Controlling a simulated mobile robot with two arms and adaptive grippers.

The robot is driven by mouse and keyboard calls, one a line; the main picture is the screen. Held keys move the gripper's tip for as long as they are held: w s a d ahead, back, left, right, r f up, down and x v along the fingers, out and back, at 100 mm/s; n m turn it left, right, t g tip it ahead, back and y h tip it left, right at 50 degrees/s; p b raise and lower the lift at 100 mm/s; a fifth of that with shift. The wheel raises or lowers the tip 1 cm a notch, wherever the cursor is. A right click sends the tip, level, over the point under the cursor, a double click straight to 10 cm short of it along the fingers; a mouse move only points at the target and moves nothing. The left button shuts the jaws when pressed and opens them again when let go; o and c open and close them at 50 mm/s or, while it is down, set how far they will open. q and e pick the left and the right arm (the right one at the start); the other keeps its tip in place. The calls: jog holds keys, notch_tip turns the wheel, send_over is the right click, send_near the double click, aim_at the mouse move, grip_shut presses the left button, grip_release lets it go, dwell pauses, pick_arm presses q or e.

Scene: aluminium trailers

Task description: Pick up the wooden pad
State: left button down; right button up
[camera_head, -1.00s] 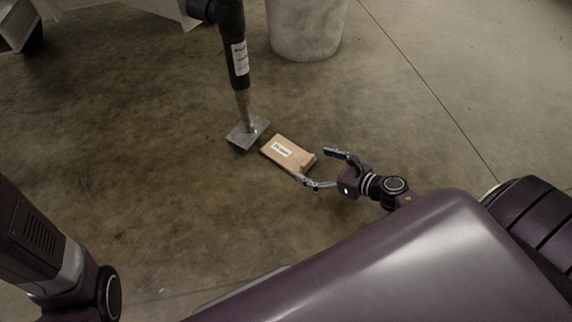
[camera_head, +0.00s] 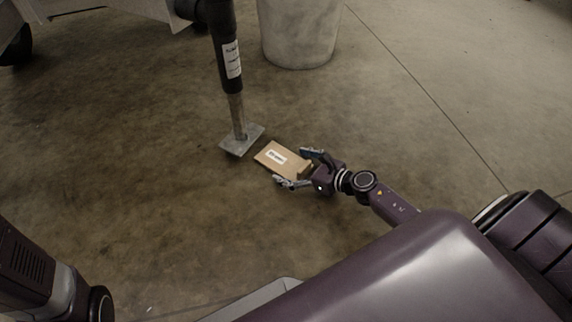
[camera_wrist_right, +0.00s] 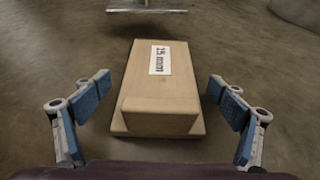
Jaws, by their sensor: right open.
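The wooden pad (camera_head: 281,160) is a light brown block with a white label, lying on the concrete floor beside the foot of a jack. In the right wrist view the pad (camera_wrist_right: 160,88) lies between my open fingers, its label reading what looks like "15 mm". My right gripper (camera_head: 296,168) is open, with one finger on each side of the pad's near end. In the right wrist view, gaps show between the pad and both fingers of the gripper (camera_wrist_right: 162,106). My left gripper is out of view; only part of that arm shows at lower left.
The jack leg (camera_head: 230,65) stands on a square metal foot plate (camera_head: 241,141) just beyond the pad. A grey concrete cylinder (camera_head: 299,30) stands at the back. A trailer edge and wheel (camera_head: 17,46) are at upper left. The floor to the right is clear.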

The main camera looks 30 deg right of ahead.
jog(key=c, duration=1.4)
jog(key=shift+c, duration=0.3)
jog(key=shift+r, duration=0.2)
